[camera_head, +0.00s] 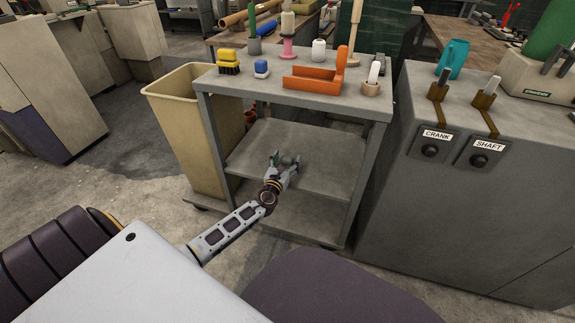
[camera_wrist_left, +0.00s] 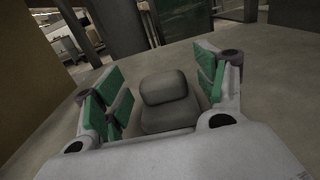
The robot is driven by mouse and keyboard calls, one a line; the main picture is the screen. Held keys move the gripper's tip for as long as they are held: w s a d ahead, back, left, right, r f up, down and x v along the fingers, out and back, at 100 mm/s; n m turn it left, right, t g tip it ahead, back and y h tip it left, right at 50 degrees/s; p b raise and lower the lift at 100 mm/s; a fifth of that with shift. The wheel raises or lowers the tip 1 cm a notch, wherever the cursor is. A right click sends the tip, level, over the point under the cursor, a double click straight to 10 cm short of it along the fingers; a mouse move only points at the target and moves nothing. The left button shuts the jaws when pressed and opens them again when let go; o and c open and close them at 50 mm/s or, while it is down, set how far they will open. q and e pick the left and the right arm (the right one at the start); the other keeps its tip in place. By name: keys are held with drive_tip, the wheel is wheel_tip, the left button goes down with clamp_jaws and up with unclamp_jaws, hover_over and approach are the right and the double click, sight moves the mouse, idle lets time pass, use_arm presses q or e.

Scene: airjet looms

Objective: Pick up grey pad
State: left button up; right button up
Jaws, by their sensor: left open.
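The grey pad (camera_wrist_left: 168,102) is a dark, rounded, two-part block on the shelf. In the left wrist view it lies between the two green-lined fingers of my left gripper (camera_wrist_left: 163,75), with a gap on each side. My left gripper also shows in the head view (camera_head: 284,161), where it reaches over the middle shelf (camera_head: 255,150) of the grey cart. It is open and holds nothing. In the head view the pad is too small and too hidden by the gripper to make out clearly. My right gripper is not in view.
The cart's top (camera_head: 270,88) is above the shelf and bears an orange tray (camera_head: 312,83), brushes and spools. Cart posts stand on either side of the shelf. A beige bin (camera_head: 205,140) stands at left, a grey machine cabinet (camera_head: 450,190) at right. The shelf around the gripper is clear.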

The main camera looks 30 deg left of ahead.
sight(286, 160)
use_arm(q)
drive_tip(key=shift+c, duration=0.3)
drive_tip(key=c, duration=1)
drive_tip(key=shift+c, duration=0.2)
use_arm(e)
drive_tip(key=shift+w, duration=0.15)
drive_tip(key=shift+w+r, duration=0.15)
use_arm(q)
drive_tip(key=shift+r, duration=0.1)
drive_tip(key=shift+r+p, duration=0.7)
drive_tip(key=shift+r, duration=0.2)
drive_tip(key=shift+r+p, duration=0.5)
drive_tip(key=shift+r, duration=0.25)
wheel_tip(286, 160, up, 6)
drive_tip(key=p, duration=0.3)
drive_tip(key=shift+f+p, duration=0.25)
drive_tip(key=shift+p, duration=0.1)
drive_tip(key=shift+r+p, duration=0.35)
drive_tip(key=shift+r, duration=0.2)
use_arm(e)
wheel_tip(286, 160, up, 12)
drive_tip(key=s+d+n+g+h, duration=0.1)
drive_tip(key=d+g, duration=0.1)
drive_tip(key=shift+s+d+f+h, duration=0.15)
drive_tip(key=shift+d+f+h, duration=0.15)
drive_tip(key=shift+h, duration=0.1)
